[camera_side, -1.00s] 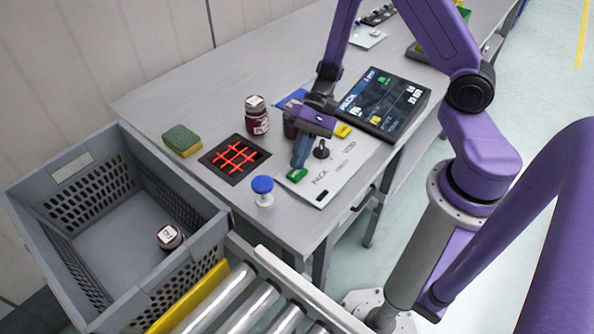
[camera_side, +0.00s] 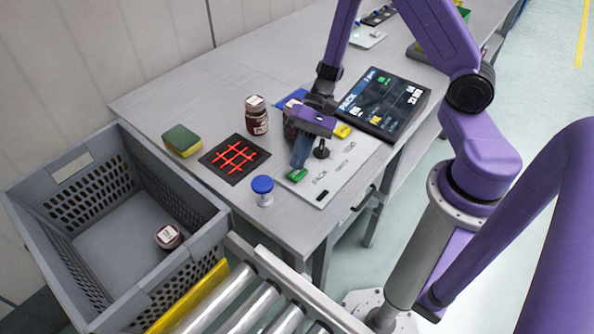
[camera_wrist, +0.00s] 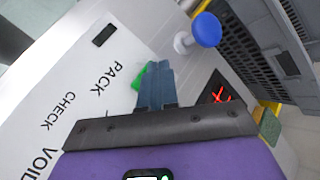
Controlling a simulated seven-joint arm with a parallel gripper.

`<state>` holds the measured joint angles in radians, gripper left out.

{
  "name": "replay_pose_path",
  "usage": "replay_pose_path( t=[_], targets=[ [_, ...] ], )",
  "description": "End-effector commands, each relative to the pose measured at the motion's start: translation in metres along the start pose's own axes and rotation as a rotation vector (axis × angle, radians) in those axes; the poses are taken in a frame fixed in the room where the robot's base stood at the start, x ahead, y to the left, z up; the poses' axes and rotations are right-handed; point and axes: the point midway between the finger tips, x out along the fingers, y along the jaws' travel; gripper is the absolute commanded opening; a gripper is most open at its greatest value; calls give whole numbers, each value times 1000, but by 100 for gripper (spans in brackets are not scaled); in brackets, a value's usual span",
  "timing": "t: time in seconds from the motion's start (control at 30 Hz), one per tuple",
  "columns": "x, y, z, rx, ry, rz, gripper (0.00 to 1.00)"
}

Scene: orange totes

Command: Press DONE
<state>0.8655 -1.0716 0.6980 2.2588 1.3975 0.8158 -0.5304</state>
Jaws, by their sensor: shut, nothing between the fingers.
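A pale panel (camera_side: 335,178) lies on the grey table and reads PACK, CHECK and VOID; I can read no DONE label on it. A green button (camera_side: 297,175) sits at its near left edge, by the word PACK. In the wrist view the green button (camera_wrist: 138,76) is partly hidden behind my fingers. My gripper (camera_side: 298,165) points down with its blue fingers shut and empty, the tips just above or at the green button; I cannot tell whether they touch it. The fingertips also show in the wrist view (camera_wrist: 154,68).
A black knob (camera_side: 322,151) and yellow block (camera_side: 342,130) are close to my fingers. A dark screen (camera_side: 384,104) stands behind. A blue-topped white piece (camera_side: 262,187), red-lit grid (camera_side: 235,158), jar (camera_side: 256,117) and sponge (camera_side: 182,141) are left. A grey crate (camera_side: 200,265) holds another jar.

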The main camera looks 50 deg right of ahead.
Motion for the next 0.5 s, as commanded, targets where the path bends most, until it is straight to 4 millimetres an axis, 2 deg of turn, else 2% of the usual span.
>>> replay_pose_path(
  t=[0.5],
  targets=[
    [6, 4, -4, 0, 0, 0, 0]
  ],
)
